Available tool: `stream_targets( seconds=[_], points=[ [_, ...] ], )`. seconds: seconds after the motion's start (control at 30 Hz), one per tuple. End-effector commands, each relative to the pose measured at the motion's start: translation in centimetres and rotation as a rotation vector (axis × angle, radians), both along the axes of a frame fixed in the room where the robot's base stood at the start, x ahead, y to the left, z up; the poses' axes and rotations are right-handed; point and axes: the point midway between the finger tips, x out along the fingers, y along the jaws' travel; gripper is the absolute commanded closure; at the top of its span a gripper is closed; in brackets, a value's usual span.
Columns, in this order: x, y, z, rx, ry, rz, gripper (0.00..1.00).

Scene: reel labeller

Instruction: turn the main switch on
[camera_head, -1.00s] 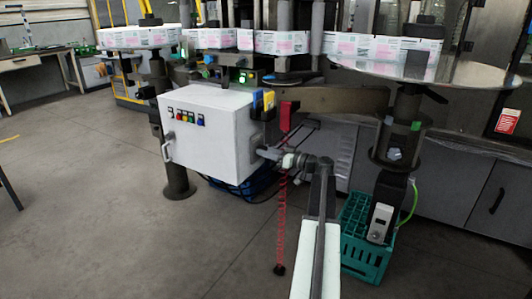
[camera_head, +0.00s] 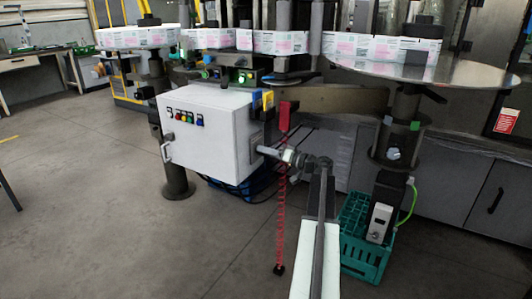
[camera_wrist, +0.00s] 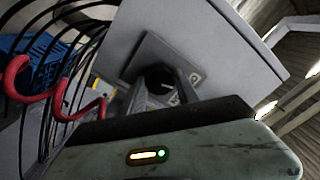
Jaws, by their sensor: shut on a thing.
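The white control box (camera_head: 208,135) stands left of centre in the head view, with small coloured buttons on its front. The main switch is a dark knob (camera_wrist: 157,76) on a square grey plate (camera_wrist: 185,58) on the box's side, seen close up in the wrist view. My gripper (camera_head: 263,150) reaches the box's right side. In the wrist view my gripper (camera_wrist: 160,88) has its two fingers on either side of the knob, shut on it. The fingers hide part of the knob, and its turn position is hard to read.
A red coiled cable (camera_head: 281,220) hangs beside my arm. A teal crate (camera_head: 362,245) stands on the floor at right, under a round metal table (camera_head: 465,73). In the wrist view, black cables and a blue crate (camera_wrist: 35,45) lie left. The floor at left is clear.

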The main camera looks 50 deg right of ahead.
Motion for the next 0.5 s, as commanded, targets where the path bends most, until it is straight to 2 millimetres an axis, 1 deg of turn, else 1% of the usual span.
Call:
stream_targets(
  seconds=[0.5],
  points=[
    [-0.01, -0.05, -0.04, 0.476, 0.118, -0.001, 1.0]
  ],
)
